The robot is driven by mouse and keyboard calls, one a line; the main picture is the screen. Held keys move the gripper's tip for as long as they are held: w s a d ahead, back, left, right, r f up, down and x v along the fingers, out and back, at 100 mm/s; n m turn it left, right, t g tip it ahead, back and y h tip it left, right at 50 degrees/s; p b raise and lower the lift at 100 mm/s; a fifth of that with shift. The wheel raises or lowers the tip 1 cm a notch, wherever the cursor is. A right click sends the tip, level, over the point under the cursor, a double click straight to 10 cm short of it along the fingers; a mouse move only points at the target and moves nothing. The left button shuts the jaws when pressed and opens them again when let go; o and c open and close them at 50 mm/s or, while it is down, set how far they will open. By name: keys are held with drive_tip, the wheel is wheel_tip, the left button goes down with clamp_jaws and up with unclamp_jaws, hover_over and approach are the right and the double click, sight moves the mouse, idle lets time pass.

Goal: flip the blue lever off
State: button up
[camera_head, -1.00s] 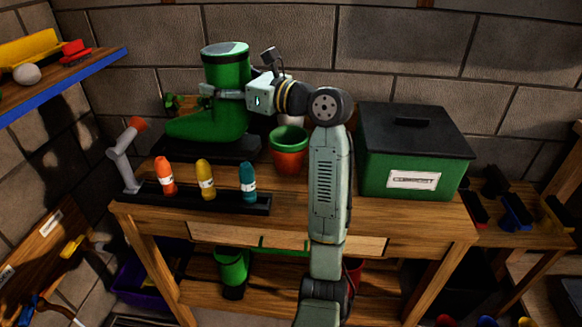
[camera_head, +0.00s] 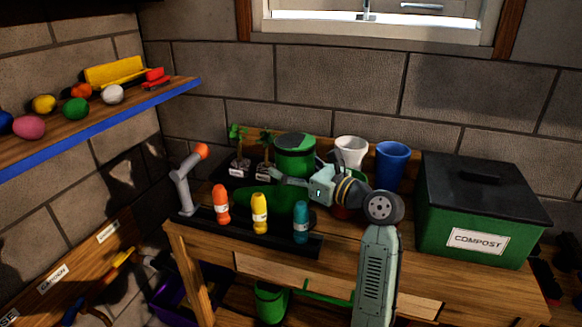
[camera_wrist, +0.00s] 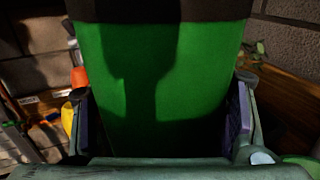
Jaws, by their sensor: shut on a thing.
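No blue lever can be made out in either current view. A grey lever-like post with an orange tip (camera_head: 187,180) stands at the left end of the bench's black tray. My gripper (camera_head: 290,180) is shut on a green boot-shaped thing (camera_head: 295,158) with a dark top, above the back of the bench. In the wrist view the green thing (camera_wrist: 150,60) fills the middle, with my gripper's two fingers (camera_wrist: 160,122) on either side. Its lower front is partly hidden behind the bottles.
Orange, yellow and teal bottles (camera_head: 260,212) stand in the black tray (camera_head: 270,238). A green compost bin (camera_head: 470,230) with a black lid stands at the right. White and blue pots (camera_head: 393,165) stand behind my arm. A blue-edged shelf (camera_head: 150,98) juts out at upper left.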

drive_tip(key=shift+f, duration=0.1)
drive_tip(key=o, duration=1.9)
drive_tip(key=shift+f, duration=0.15)
drive_tip(key=shift+o, duration=0.2)
drive_tip(key=b+v, duration=0.2)
drive_tip(key=v, duration=1)
drive_tip(key=shift+c, duration=0.6)
